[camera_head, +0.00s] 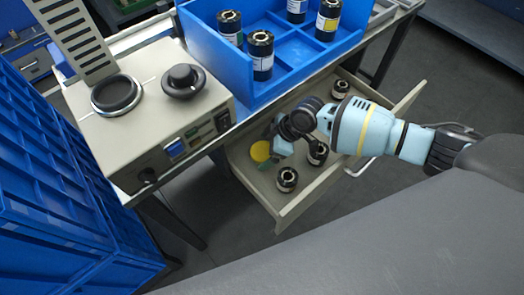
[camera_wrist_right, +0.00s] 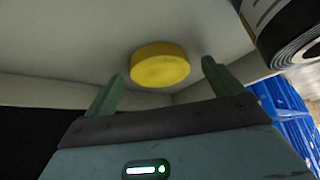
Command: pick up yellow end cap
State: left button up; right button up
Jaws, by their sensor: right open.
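The yellow end cap (camera_head: 261,151) is a small round disc in the open drawer (camera_head: 240,170), towards its left end. In the right wrist view the yellow end cap (camera_wrist_right: 160,65) lies on the pale drawer floor, a little beyond the fingertips and between their lines. My right gripper (camera_head: 275,148) is over the drawer, close beside the cap. In the wrist view my right gripper (camera_wrist_right: 158,82) is open, with its two green fingers apart and nothing between them. My left gripper is not in view.
Several black rolls, such as this roll (camera_head: 287,179), stand in the drawer; a roll (camera_wrist_right: 285,30) is close at upper right in the wrist view. A blue bin (camera_head: 290,75) with rolls and a beige machine (camera_head: 150,125) stand on the table above. Blue crates (camera_head: 50,200) are at left.

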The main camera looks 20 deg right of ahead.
jog(key=shift+f, duration=0.15)
jog(key=c, duration=1)
jog(key=shift+c, duration=0.3)
jog(key=shift+r, duration=0.65)
jog(key=s+d, duration=0.1)
jog(key=d, duration=0.1)
jog(key=s+d, duration=0.1)
jog(key=d, duration=0.2)
jog(key=s+d, duration=0.1)
jog(key=d, duration=0.1)
jog(key=shift+s+d+r, duration=0.15)
jog(key=shift+s+r, duration=0.05)
jog(key=shift+r, duration=0.15)
notch_tip(320, 180, up, 13)
jog(key=p, duration=0.3)
